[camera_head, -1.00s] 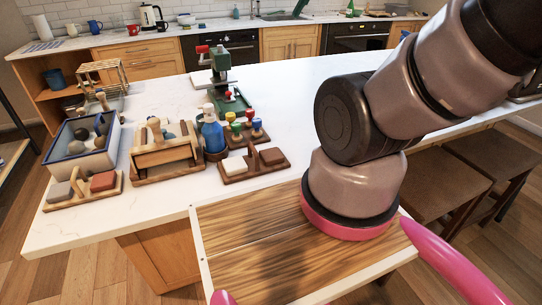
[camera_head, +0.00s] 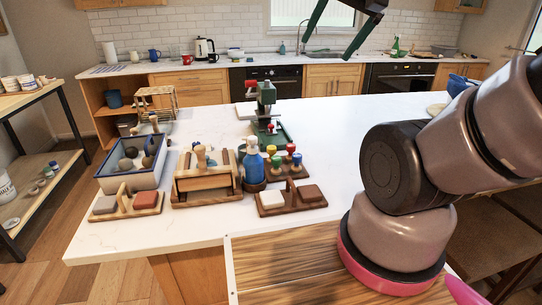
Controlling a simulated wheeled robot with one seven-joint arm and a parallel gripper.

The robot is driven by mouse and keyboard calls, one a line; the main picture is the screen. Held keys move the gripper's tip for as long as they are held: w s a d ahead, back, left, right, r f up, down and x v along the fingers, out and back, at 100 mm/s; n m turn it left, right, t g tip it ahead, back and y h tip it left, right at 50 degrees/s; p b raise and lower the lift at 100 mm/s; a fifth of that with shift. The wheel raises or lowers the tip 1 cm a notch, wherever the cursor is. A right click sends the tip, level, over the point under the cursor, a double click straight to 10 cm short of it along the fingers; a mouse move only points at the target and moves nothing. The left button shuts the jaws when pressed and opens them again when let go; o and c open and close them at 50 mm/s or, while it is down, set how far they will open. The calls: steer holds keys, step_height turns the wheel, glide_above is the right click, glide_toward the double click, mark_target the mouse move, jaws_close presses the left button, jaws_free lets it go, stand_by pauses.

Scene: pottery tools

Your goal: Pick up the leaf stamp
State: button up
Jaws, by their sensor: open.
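My gripper (camera_head: 329,40) hangs at the top of the view, its two dark green fingers spread apart with nothing between them. It appears well above the counter.
A blue bottle (camera_head: 252,163) stands just left of the rack. A wooden holder with two blocks (camera_head: 290,204) is in front. A green press (camera_head: 266,97) stands behind. A blue-white bin (camera_head: 130,180) and wooden box (camera_head: 203,183) are left. The counter (camera_head: 345,125) is clear to the right.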

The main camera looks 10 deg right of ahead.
stand_by(0.3)
steer(key=c, duration=0.3)
steer(key=shift+w, duration=0.2)
steer(key=shift+c, duration=0.3)
steer(key=n+g+h, duration=0.2)
steer(key=n+g, duration=0.5)
steer(key=n, duration=1.4)
glide_above(272, 147)
step_height(272, 147, down, 25)
steer(key=shift+r, duration=0.2)
steer(key=shift+n, duration=0.4)
step_height(272, 147, down, 6)
steer(key=shift+a+r, duration=0.15)
steer(key=shift+r, duration=0.05)
steer(key=shift+f, duration=3.1)
